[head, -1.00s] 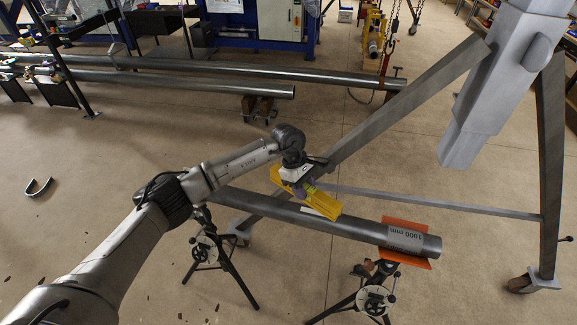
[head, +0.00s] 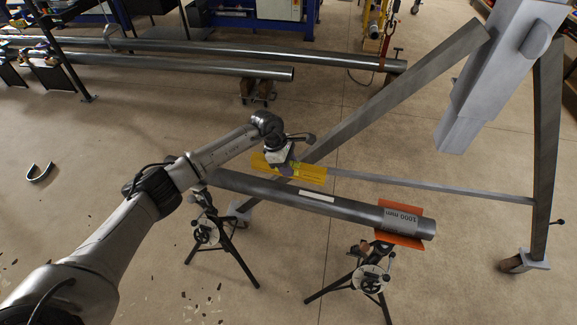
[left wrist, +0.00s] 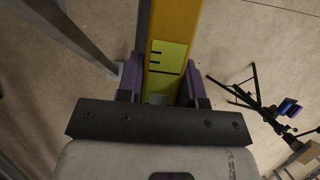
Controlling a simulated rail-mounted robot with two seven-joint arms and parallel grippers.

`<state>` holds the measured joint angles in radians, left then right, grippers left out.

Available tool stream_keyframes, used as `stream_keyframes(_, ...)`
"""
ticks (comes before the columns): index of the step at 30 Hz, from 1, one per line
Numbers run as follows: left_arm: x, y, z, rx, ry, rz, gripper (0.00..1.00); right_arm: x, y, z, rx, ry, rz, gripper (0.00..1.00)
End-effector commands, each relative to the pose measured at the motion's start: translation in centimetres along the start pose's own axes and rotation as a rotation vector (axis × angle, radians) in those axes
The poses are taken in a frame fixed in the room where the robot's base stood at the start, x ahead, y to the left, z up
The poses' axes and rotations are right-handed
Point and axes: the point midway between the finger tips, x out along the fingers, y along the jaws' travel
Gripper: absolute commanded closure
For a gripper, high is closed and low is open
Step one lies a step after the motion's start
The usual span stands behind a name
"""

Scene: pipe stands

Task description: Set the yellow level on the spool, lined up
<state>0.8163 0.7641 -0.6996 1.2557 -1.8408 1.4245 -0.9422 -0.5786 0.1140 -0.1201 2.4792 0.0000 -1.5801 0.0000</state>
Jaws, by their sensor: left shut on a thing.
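The yellow level (head: 313,173) is held by my left gripper (head: 284,165), which is shut on it. In the left wrist view the level (left wrist: 172,22) runs up from between the purple fingers (left wrist: 160,82), with bare floor behind it. The spool (head: 260,190) is a grey pipe lying across two tripod stands, with a white strip and a "1000 mm" label. In the head view the level appears just beyond the spool's far side, running roughly along it. Its height above the spool is hard to tell. My right gripper is out of view.
Tripod stands (head: 207,234) and (head: 370,278) hold the spool, with orange plates (head: 404,240) at its right end. A grey gantry leg (head: 400,88) and its thin crossbar (head: 430,187) pass close behind the level. Long pipes (head: 180,68) lie farther back.

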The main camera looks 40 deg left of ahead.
Motion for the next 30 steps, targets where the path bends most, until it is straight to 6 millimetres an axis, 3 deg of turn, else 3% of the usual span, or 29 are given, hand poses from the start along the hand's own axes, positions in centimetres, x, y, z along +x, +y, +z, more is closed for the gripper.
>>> stream_keyframes(18, 5.0, 0.0, -2.0, 0.001, 0.0, 0.0, 0.97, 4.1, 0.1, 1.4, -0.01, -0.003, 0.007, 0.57)
stream_keyframes(30, 5.3, 0.0, -2.2, 0.001, 0.0, 0.0, 0.97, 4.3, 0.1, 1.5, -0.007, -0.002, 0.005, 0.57)
